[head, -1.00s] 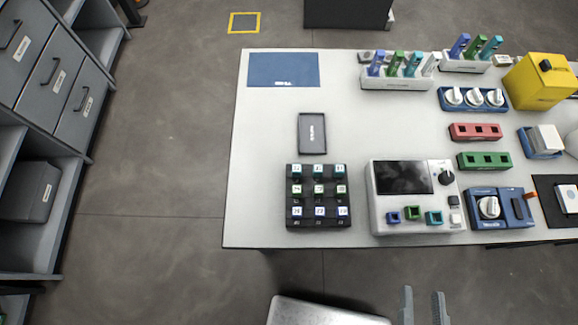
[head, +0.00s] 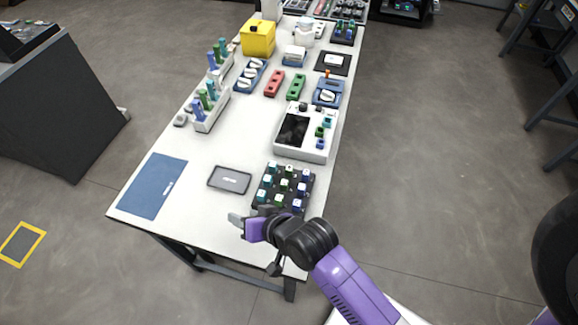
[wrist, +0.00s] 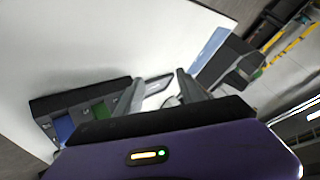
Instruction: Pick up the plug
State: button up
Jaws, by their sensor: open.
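A black rack (head: 261,207) at the table's near end holds several small plugs with blue, green and white tops. I cannot tell which one is the task's plug. My gripper (head: 236,219) is open and empty, left of the rack and close to it in the head view. In the wrist view its two fingers (wrist: 160,88) stand apart with nothing gripped between them. Part of the rack (wrist: 45,106) shows at the left there, with blue and green squares. My arm hides the rack's near edge in the head view.
A small grey tray (head: 229,180) and a blue mat (head: 150,187) lie left of the rack. A white device with a screen (head: 318,153) stands behind it. A holder with upright tools (head: 207,118) is further left. The table between tray and device is clear.

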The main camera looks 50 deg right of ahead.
jog(key=w+d+r+m+g+p, duration=0.1)
jog(key=w+d+r+g, duration=0.15)
jog(key=w+d, duration=0.4)
notch_tip(320, 180, up, 3)
jog(key=m+g+p, duration=0.2)
jog(key=m+g, duration=0.2)
jog(key=g, duration=0.3)
send_over(289, 168)
jog(key=shift+w+d+r, duration=0.1)
jog(key=shift+w+r, duration=0.1)
jog(key=shift+w, duration=0.05)
jog(key=shift+s+f+m, duration=0.1)
jog(key=shift+s+m, duration=0.2)
jog(key=shift+s, duration=0.05)
jog(key=shift+s+f+g, duration=0.15)
jog(key=shift+f+g, duration=0.1)
notch_tip(289, 168, down, 2)
jog(key=shift+b, duration=1.2)
jog(key=shift+w+f+p, duration=0.2)
jog(key=shift+f+p, duration=0.2)
jog(key=shift+f, duration=2.15)
